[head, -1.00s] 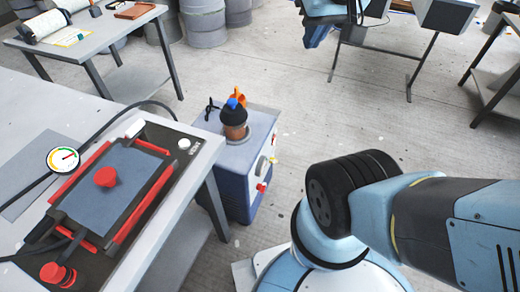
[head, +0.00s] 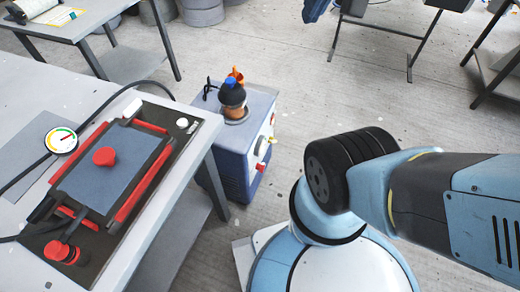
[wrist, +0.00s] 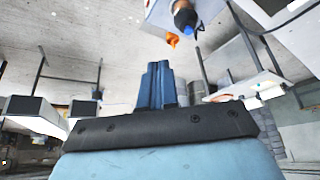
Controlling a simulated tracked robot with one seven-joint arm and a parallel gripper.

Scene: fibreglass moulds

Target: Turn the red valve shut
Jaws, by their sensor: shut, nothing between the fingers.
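Two red, round pieces are on the bench at left in the head view. One red knob (head: 104,156) stands on the blue-grey plate of the mould (head: 93,185). Another red round fitting (head: 62,252) sits at the near-left corner with a dark lever or hose beside it. I cannot tell which of them is the valve, nor its setting. My gripper (wrist: 157,78) shows only in the wrist view, its blue fingers together and empty, touching nothing. It is outside the head view, where only my arm shows at right, apart from the bench.
A round gauge (head: 61,139) with a hose lies left of the mould. A blue-grey pump cabinet (head: 240,150) with a dark-topped jar (head: 232,97) stands past the bench's right edge; the jar shows in the wrist view too. More tables stand farther back.

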